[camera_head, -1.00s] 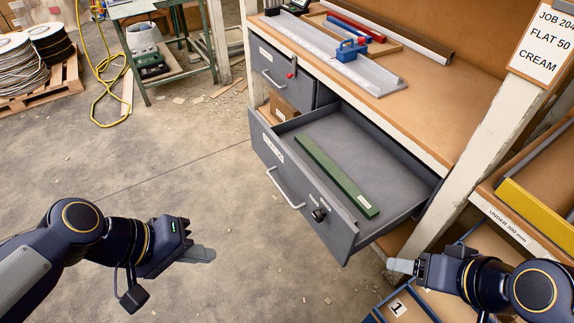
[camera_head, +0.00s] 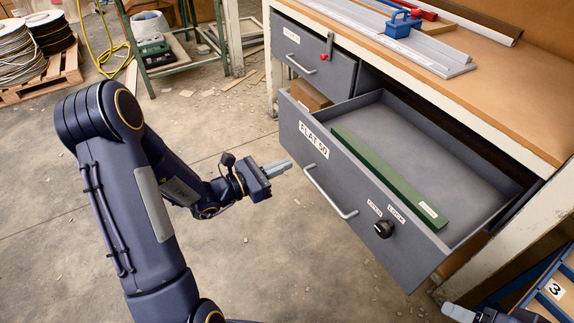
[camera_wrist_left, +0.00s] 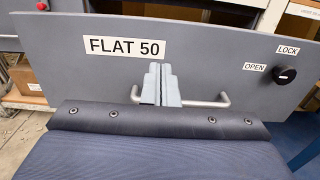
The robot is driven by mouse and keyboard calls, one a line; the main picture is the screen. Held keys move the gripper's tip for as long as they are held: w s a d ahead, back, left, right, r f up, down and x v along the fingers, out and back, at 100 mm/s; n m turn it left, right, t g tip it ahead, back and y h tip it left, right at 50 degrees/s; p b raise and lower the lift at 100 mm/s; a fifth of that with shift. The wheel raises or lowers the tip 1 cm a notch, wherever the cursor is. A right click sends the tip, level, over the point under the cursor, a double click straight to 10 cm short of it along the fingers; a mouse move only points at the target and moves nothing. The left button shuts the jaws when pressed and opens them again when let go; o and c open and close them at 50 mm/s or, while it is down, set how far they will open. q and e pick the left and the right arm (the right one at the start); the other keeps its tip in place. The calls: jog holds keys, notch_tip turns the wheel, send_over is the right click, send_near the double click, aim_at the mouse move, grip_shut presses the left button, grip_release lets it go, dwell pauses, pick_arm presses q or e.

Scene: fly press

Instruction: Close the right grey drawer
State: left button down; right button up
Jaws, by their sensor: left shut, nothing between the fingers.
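The right grey drawer (camera_head: 366,195) stands pulled out from under the bench. Its front bears a FLAT 50 label, a bar handle (camera_head: 328,192) and a black lock knob (camera_head: 384,229). A long green bar (camera_head: 388,176) lies inside. My left gripper (camera_head: 284,167) is shut and empty, just before the drawer front near the handle's upper end. In the left wrist view its fingers (camera_wrist_left: 161,84) point at the drawer front (camera_wrist_left: 205,60) and overlap the handle; I cannot tell whether they touch. My right gripper (camera_head: 459,313) shows only partly at the bottom edge.
A second grey drawer (camera_head: 300,60) on the left is shut, with a red tag on it. A cardboard box (camera_head: 308,95) sits below it. The bench top (camera_head: 505,85) carries rails and a blue clamp (camera_head: 402,24). Blue-edged trays (camera_head: 553,288) stand at lower right.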

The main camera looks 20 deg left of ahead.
aim_at(328, 147)
pick_arm(q)
jog(key=b+x, duration=0.1)
jog(key=x, duration=1)
jog(key=shift+w+d, duration=0.1)
pick_arm(e)
jog(key=shift+f, duration=0.8)
pick_arm(q)
jog(key=shift+d, duration=0.1)
